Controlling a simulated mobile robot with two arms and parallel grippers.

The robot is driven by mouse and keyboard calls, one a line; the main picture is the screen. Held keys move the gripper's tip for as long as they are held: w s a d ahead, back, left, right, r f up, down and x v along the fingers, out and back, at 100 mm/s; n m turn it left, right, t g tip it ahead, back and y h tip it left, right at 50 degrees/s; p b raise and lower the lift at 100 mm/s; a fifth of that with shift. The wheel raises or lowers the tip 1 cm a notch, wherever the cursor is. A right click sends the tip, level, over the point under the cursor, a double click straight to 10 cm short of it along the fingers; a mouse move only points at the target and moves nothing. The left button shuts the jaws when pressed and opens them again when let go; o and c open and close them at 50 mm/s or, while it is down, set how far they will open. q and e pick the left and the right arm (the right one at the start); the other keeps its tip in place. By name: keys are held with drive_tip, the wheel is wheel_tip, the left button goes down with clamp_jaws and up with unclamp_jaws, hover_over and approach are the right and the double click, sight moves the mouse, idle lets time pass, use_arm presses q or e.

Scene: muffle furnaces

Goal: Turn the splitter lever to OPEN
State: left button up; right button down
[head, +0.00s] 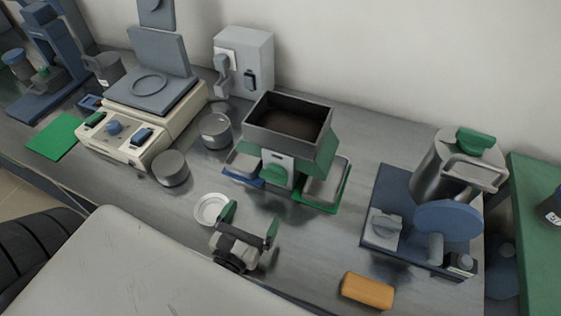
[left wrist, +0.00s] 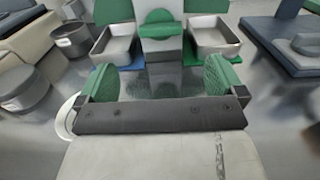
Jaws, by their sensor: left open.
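The splitter (head: 318,155) is a green body with a dark open hopper on top, standing mid-bench. Its green lever (head: 275,174) sits low on a light grey front plate; in the left wrist view the lever (left wrist: 160,30) shows at the top centre, its bar lying roughly level. A metal pan (head: 325,180) is on the right side and another pan (head: 243,164) on the left. My left gripper (head: 250,222) is open and empty, in front of the splitter and apart from the lever. Its green-padded fingers (left wrist: 162,79) point toward the front plate. My right gripper is not in view.
A white dish (head: 211,209) lies left of my left gripper. Dark round containers (head: 171,169) stand further left. An orange block (head: 367,290) lies at the front right, near a blue machine (head: 385,195). The bench between gripper and splitter is clear.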

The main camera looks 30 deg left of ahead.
sight(272, 179)
use_arm(q)
drive_tip(key=shift+w, duration=0.45)
drive_tip(key=shift+w+r+p, duration=0.15)
drive_tip(key=shift+w+p, duration=0.15)
drive_tip(key=shift+p, duration=0.05)
drive_tip(key=w, duration=0.1)
drive_tip(key=w+p, duration=0.2)
drive_tip(key=w, duration=0.1)
drive_tip(key=shift+a+r, duration=0.15)
drive_tip(key=shift+r, duration=0.1)
drive_tip(key=w, duration=0.2)
drive_tip(key=w+p, duration=0.1)
drive_tip(key=w, duration=0.1)
drive_tip(key=shift+a+f, duration=0.1)
drive_tip(key=shift+f, duration=0.15)
drive_tip(key=shift+w, duration=0.5)
drive_tip(key=shift+f, duration=0.1)
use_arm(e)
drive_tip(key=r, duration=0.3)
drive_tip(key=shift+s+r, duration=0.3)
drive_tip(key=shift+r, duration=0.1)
use_arm(q)
drive_tip(key=c, duration=0.9)
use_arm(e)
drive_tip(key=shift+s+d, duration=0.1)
